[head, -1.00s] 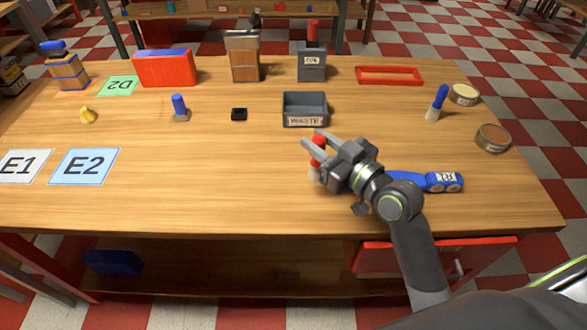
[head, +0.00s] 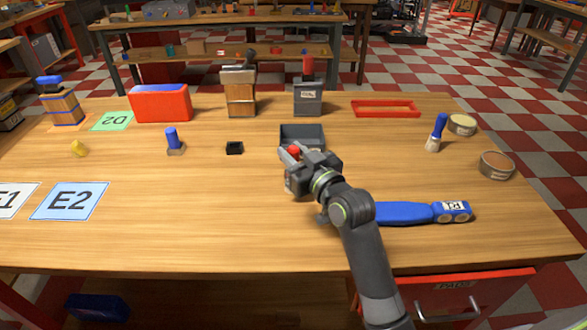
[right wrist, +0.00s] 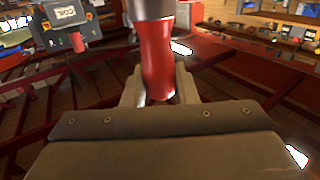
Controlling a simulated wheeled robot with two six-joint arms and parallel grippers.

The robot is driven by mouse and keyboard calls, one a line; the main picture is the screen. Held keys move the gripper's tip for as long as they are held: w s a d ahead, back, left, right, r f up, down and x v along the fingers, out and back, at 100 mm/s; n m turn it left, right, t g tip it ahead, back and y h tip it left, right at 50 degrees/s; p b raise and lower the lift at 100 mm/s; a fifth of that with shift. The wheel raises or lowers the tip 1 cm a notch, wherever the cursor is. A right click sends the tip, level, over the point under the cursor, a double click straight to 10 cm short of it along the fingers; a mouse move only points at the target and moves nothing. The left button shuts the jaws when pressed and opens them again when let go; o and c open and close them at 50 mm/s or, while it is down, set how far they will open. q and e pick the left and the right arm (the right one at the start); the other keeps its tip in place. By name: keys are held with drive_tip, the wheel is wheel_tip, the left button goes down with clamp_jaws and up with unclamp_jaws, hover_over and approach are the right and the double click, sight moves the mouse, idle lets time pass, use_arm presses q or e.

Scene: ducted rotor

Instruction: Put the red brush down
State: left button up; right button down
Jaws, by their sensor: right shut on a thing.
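My right gripper (head: 292,162) is shut on the red brush (head: 294,151), in front of the small grey open bin. In the head view only a bit of the red handle shows between the fingers; the rest is hidden by the gripper. In the right wrist view the red handle (right wrist: 157,55) stands between the two fingers (right wrist: 159,88), with a silvery ferrule above it. I cannot tell whether the brush touches the table. My left gripper is not in view.
The grey bin (head: 316,133) is just behind the gripper. A blue tool (head: 405,213) lies right of my arm. A blue-handled brush (head: 436,133) stands near two round tins (head: 497,164). A small black block (head: 234,148) lies left.

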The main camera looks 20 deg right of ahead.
drive_tip(key=shift+f, duration=1.65)
drive_tip(key=shift+f+b, duration=0.15)
drive_tip(key=shift+b, duration=0.2)
drive_tip(key=c, duration=1.1)
unclamp_jaws()
drive_tip(key=shift+c, duration=0.2)
drive_tip(key=shift+s, duration=0.15)
drive_tip(key=v, duration=1.1)
drive_tip(key=shift+s+d, duration=0.2)
drive_tip(key=shift+s, duration=0.2)
